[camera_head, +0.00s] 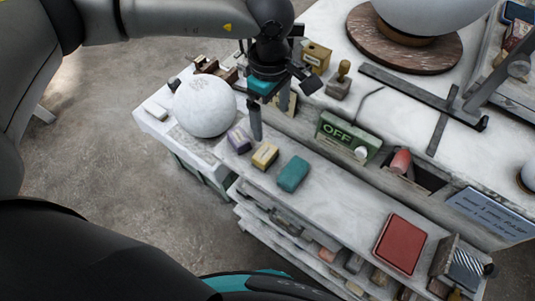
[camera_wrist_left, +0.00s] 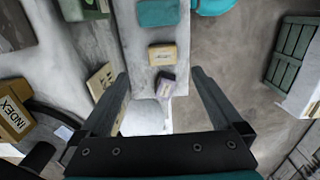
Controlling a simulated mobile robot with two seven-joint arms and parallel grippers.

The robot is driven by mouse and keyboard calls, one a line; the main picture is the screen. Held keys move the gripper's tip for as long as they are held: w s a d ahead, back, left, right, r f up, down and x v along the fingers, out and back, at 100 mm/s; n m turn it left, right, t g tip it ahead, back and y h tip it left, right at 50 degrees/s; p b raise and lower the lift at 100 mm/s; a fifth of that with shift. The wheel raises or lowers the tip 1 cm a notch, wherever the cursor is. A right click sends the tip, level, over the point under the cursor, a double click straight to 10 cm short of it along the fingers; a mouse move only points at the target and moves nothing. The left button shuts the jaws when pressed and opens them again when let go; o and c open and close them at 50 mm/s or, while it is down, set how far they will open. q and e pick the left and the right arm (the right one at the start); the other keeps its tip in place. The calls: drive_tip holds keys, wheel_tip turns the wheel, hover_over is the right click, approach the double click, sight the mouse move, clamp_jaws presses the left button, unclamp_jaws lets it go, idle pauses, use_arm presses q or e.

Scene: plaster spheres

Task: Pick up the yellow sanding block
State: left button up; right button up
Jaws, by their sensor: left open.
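The yellow sanding block (camera_head: 265,156) lies on the narrow white ledge between a purple block (camera_head: 239,139) and a teal block (camera_head: 293,173). In the left wrist view, the yellow block (camera_wrist_left: 162,54) is a little beyond the fingertips, with the purple block (camera_wrist_left: 165,84) nearer and the teal block (camera_wrist_left: 158,13) farther. My left gripper (camera_head: 263,124) is open and empty, fingers pointing down, above the ledge near the purple and yellow blocks. It also shows in the left wrist view (camera_wrist_left: 160,74), its fingers spread wide. My right gripper is not in view.
A white plaster sphere (camera_head: 204,106) stands left of the blocks. A green OFF box (camera_head: 347,137) and a wooden-handled stamp (camera_head: 340,79) are behind the ledge. A red pad (camera_head: 400,244) lies farther right. The ledge between the teal block and red pad is clear.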

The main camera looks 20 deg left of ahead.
use_arm(q)
drive_tip(key=a, duration=0.1)
drive_tip(key=p, duration=0.1)
hover_over(265, 152)
drive_tip(key=f, duration=0.9)
drive_tip(key=shift+d+f, duration=0.35)
drive_tip(key=shift+a+f, duration=0.1)
drive_tip(key=shift+f, duration=0.5)
drive_tip(key=shift+s+a+f+p, duration=0.15)
drive_tip(key=shift+f+p, duration=0.3)
drive_tip(key=shift+f, duration=1.7)
drive_tip(key=shift+c, duration=0.4)
drive_tip(key=c, duration=1.1)
drive_tip(key=shift+c, duration=0.2)
drive_tip(key=shift+r, duration=0.1)
